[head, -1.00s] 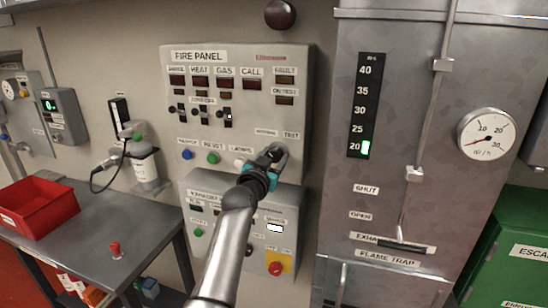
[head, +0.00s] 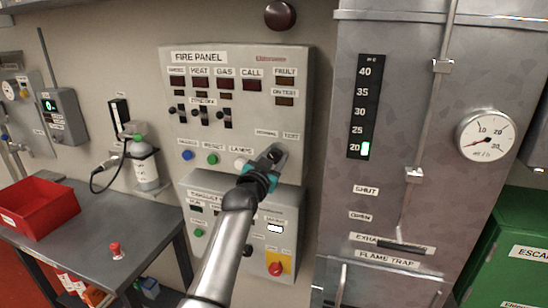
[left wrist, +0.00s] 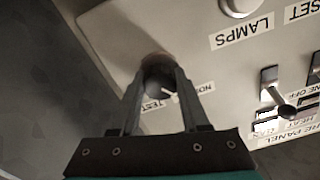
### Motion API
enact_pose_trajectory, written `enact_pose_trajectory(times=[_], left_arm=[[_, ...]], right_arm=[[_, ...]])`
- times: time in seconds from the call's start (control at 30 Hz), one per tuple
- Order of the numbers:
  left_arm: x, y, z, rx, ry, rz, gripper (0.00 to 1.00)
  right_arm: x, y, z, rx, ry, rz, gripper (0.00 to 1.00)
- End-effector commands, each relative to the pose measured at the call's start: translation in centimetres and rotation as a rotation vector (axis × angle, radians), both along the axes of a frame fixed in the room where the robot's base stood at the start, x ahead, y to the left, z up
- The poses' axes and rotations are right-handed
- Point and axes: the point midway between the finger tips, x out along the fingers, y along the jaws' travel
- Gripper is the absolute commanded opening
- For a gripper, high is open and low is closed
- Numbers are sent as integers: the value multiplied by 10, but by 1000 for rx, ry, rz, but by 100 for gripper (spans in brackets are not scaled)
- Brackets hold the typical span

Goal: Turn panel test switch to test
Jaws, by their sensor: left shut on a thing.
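The fire panel (head: 235,60) is a light grey box on the wall. Its test switch (left wrist: 159,80) is a dark round knob at the panel's lower right, between the NORMAL and TEST labels. My left gripper (head: 274,155) reaches the knob from the front and is shut on it. In the left wrist view its two fingers (left wrist: 160,78) lie on either side of the knob. The TEST label (head: 291,136) shows just above right of the fingertips. The fingers hide most of the knob in the head view, so I cannot tell its setting. My right gripper is not in view.
A white lamps button (head: 240,163) sits just left of my gripper, with green and blue buttons beyond. A lower panel with a red emergency button (head: 276,268) is below. A grey flame trap cabinet (head: 400,120) stands to the right. A red bin (head: 38,207) sits on the left bench.

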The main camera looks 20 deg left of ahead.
Motion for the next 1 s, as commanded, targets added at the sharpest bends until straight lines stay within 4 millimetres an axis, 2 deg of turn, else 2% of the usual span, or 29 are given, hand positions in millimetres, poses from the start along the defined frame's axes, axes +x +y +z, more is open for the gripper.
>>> enact_pose_trajectory(times=[1.0], left_arm=[[0, 1, 1, 934, -31, 0, 0]], right_arm=[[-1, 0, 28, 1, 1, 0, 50]])
